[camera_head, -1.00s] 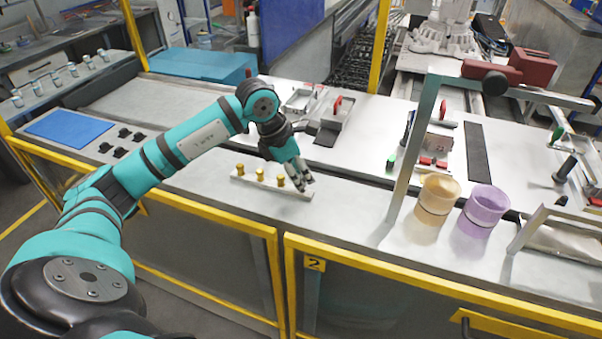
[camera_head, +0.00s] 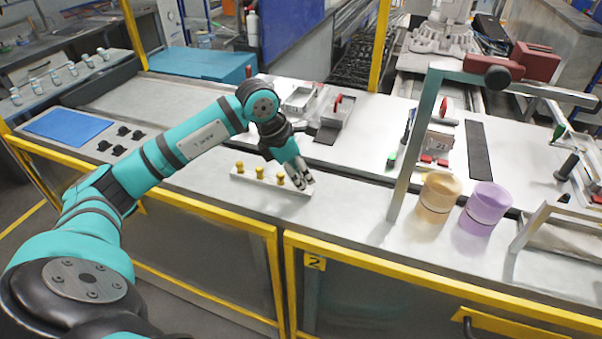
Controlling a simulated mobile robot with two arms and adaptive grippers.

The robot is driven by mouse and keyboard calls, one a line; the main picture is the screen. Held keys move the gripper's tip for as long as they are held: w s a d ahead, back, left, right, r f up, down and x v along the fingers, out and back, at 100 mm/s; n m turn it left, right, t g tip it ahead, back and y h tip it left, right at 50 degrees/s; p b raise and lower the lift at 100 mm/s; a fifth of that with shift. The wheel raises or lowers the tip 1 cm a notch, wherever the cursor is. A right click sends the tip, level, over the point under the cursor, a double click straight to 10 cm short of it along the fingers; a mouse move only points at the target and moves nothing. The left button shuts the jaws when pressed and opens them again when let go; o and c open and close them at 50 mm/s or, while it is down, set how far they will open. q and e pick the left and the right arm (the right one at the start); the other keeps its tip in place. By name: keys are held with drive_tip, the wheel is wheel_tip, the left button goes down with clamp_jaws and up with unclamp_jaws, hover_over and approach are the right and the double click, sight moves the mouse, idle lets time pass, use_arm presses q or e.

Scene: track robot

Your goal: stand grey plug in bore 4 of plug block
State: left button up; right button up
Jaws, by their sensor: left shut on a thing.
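The plug block (camera_head: 269,185) is a pale, narrow bar lying on the grey worktop. Three brass-yellow plugs stand upright in it, the left one (camera_head: 239,168), the middle one (camera_head: 259,173) and the right one (camera_head: 280,179). My left gripper (camera_head: 306,181) points down at the block's right end, just right of the right yellow plug. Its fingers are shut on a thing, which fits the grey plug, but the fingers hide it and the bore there. I cannot tell how deep it sits. My right gripper is not in view.
An orange container (camera_head: 438,195) and a purple container (camera_head: 485,209) stand to the right, beyond a grey metal post (camera_head: 408,160). A blue mat (camera_head: 68,128) and small black parts lie at the left. The worktop between block and post is clear.

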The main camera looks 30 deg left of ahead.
use_arm(q)
drive_tip(key=shift+f+b, duration=0.45)
drive_tip(key=shift+f, duration=0.05)
drive_tip(key=o, duration=0.9)
drive_tip(key=shift+o, duration=0.2)
drive_tip(key=shift+a+r, duration=0.1)
drive_tip(key=shift+r, duration=0.15)
drive_tip(key=v, duration=1.1)
drive_tip(key=shift+s+r, duration=0.15)
drive_tip(key=shift+r, duration=0.1)
drive_tip(key=shift+a, duration=0.1)
